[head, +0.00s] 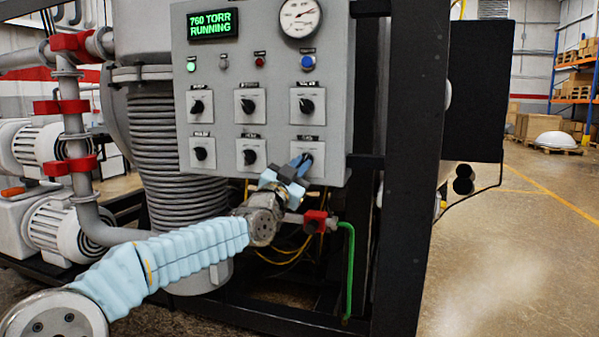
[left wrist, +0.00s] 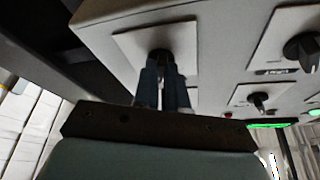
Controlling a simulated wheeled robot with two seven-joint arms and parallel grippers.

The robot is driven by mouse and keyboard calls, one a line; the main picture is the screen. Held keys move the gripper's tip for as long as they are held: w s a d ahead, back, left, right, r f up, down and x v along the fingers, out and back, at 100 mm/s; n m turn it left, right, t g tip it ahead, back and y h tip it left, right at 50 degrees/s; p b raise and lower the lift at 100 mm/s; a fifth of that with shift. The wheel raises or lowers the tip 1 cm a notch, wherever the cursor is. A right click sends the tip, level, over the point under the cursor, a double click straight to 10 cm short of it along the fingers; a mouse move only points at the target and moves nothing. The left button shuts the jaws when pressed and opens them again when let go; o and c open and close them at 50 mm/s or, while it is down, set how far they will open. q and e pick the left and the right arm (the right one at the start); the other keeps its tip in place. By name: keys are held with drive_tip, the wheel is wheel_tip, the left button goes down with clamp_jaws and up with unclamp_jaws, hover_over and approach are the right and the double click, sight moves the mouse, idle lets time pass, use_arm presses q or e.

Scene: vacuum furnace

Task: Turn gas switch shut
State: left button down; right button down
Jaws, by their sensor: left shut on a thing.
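The grey control panel (head: 228,83) carries two rows of black rotary switches on white plates. The gas switch, at the lower right of the panel, is mostly hidden by my gripper in the head view; its white plate (head: 318,146) shows around it. My left gripper (head: 305,160) reaches up from below and is shut on the gas switch. In the left wrist view the blue fingers (left wrist: 162,62) close around the dark knob (left wrist: 159,54) in front of its plate (left wrist: 190,35). The knob's exact angle is hidden by the fingers. My right gripper is not in view.
A green display (head: 212,24) reads 760 TORR RUNNING. A pressure gauge (head: 299,17) sits at the top right of the panel. Other switches (head: 306,105) are close above and left. A black frame post (head: 412,160) stands right of the panel; a red valve (head: 315,221) and green pipe (head: 349,270) are below.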

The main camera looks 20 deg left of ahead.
use_arm(q)
drive_tip(key=shift+d+n+y+b, duration=0.15)
drive_tip(key=shift+n+y, duration=1.2)
drive_tip(key=shift+n, duration=1.3)
drive_tip(key=shift+d+n+y+b, duration=0.15)
drive_tip(key=shift+n+y, duration=1.15)
drive_tip(key=shift+n, duration=1.3)
drive_tip(key=shift+d+n+y+b, duration=0.1)
drive_tip(key=shift+d+n+y, duration=0.1)
drive_tip(key=shift+n+y, duration=1.8)
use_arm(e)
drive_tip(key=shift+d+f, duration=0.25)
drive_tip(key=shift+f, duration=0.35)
use_arm(q)
drive_tip(key=shift+n+h, duration=0.45)
drive_tip(key=shift+n, duration=0.4)
drive_tip(key=c, duration=1.2)
unclamp_jaws()
